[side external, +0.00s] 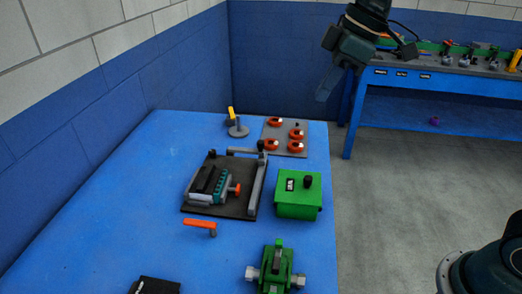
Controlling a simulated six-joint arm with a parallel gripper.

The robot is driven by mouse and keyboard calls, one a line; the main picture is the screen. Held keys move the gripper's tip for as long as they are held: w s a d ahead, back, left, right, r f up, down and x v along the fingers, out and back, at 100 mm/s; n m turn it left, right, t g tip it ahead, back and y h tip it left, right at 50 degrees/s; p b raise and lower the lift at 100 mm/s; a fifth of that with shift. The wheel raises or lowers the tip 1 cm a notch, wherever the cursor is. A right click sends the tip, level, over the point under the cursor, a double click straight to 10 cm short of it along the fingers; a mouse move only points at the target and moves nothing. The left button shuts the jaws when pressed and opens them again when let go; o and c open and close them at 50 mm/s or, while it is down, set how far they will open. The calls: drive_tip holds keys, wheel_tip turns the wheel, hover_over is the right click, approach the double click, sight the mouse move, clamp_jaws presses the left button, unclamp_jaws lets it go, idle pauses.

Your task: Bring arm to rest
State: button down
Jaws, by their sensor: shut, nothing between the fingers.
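Part of my arm runs up out of the top of the picture.
On the table are a dark plate with a clamp fixture (208,185), a green box (298,195), a green device (275,268), an orange-handled tool (200,224), a plate with orange rings (284,148) and a grey disc stand (238,128). A second bench (430,108) stands behind.

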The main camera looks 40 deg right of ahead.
drive_tip(key=s+d+f+m+h, duration=0.1)
drive_tip(key=s+d+m, duration=0.2)
drive_tip(key=s, duration=0.3)
drive_tip(key=s+d+f+m+t+h, duration=0.1)
drive_tip(key=s+d+f+m, duration=0.1)
drive_tip(key=s, duration=0.5)
drive_tip(key=s+d+f+m+t, duration=0.1)
drive_tip(key=s+d+f+m, duration=0.1)
drive_tip(key=s+d, duration=0.3)
drive_tip(key=shift+s+m+h, duration=0.4)
drive_tip(key=shift+s+m, duration=0.45)
drive_tip(key=shift+m, duration=0.05)
